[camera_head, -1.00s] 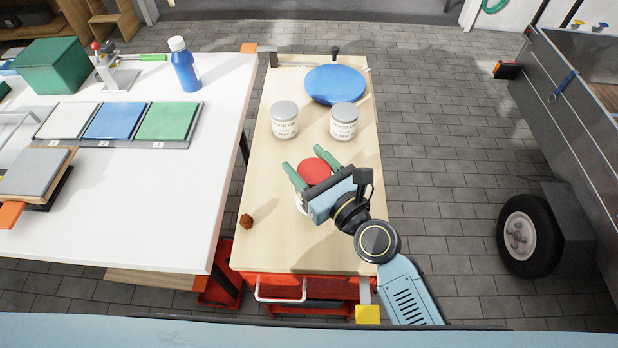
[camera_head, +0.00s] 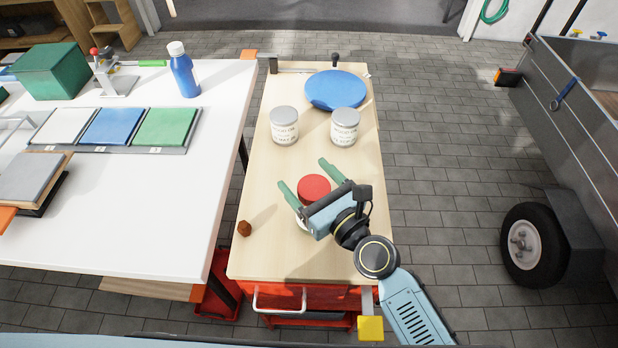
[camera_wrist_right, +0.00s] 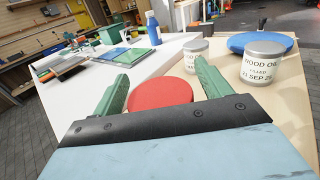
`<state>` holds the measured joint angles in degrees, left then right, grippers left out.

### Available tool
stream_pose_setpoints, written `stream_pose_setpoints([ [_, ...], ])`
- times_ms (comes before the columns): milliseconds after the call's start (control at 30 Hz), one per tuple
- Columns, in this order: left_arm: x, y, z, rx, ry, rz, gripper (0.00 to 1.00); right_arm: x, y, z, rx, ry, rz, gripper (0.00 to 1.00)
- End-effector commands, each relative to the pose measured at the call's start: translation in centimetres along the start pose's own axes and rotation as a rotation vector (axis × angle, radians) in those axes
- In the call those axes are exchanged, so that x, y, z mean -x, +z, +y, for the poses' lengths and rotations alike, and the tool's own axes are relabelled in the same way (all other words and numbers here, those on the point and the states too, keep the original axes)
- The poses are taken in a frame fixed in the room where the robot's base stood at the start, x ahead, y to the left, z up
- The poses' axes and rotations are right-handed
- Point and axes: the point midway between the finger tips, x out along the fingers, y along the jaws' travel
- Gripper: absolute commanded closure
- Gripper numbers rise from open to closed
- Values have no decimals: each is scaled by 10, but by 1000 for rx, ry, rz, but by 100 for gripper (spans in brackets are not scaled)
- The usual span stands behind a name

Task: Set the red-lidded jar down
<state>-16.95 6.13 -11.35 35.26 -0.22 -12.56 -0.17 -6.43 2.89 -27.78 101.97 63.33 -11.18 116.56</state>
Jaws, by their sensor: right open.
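The red-lidded jar (camera_head: 314,187) stands on the wooden workbench top (camera_head: 270,250). Its red lid shows between the fingers, and most of its body is hidden behind my right gripper. My right gripper (camera_head: 307,178) is open, with one green finger on each side of the jar and a gap to the lid. In the right wrist view the red lid (camera_wrist_right: 161,93) lies between the two spread fingers. My left gripper is not in view.
Two grey-lidded jars (camera_head: 284,127) (camera_head: 345,128) stand farther back, in front of a blue disc (camera_head: 336,90). A small brown lump (camera_head: 245,228) lies near the left edge. A white table (camera_head: 150,220) with coloured panels (camera_head: 111,127) adjoins on the left.

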Motion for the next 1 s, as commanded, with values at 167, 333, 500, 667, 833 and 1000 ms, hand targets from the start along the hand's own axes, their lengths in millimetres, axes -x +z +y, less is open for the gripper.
stream_pose_setpoints([
  [167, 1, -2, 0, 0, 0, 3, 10, 0, 2, 0, 0, 0, 0, 23],
  [333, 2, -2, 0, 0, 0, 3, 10, 17, 1, 0, 0, 0, 3, 23],
  [500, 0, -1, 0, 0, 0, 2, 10, 55, 0, 0, 1, 0, 4, 23],
  [667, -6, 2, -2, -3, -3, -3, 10, 88, 0, 0, 1, 1, 2, 23],
  [833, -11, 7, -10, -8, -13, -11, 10, 111, 1, 0, 2, 1, 1, 23],
  [1000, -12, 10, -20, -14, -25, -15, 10, 120, 2, 0, 0, 1, 0, 23],
])
